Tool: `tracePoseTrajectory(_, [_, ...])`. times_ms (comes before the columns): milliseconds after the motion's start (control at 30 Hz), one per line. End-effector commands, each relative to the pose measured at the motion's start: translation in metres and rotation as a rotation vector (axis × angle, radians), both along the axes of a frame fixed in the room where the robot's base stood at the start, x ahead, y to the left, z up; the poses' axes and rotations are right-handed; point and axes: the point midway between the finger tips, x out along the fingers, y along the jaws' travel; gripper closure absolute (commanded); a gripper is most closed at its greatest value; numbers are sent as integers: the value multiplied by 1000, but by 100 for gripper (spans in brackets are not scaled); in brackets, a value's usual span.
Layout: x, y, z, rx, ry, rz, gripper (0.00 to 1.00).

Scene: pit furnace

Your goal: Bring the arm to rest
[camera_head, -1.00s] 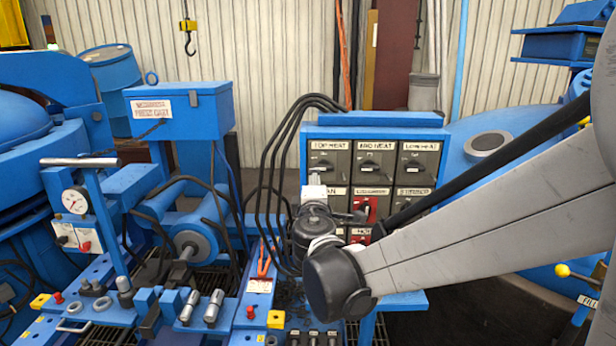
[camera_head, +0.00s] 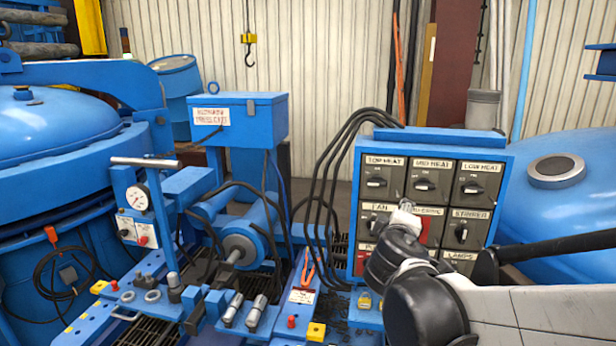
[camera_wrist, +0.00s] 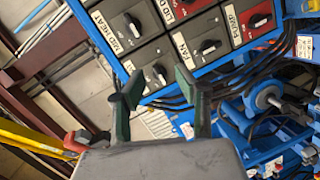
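My arm reaches in from the lower right of the head view, in front of the control panel (camera_head: 440,142). Its dark wrist end overlaps the panel's lower middle and hides some switches there. My gripper's fingers cannot be made out clearly in the head view. In the wrist view, my gripper (camera_wrist: 158,78) shows two dark green fingers standing apart with nothing between them. Beyond the fingers, the wrist view shows panel switches, tilted, including one labelled FAN (camera_wrist: 158,38) and a red PUMP switch (camera_wrist: 257,20). I cannot tell whether the arm touches the panel.
A blue box on a post (camera_head: 240,118) and a gauge stand (camera_head: 138,198) are at the left. A yellow hook (camera_head: 249,40) hangs at the back. Large blue vessels flank the scene at left (camera_head: 50,130) and right (camera_head: 570,195). Black cables loop left of the panel.

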Motion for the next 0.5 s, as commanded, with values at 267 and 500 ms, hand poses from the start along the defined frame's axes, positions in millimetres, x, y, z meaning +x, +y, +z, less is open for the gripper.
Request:
tracePoseTrajectory(267, [-81, -37, -29, 387, 125, -171, 68])
tracePoseTrajectory(500, [-156, -35, -63, 722, 251, -293, 68])
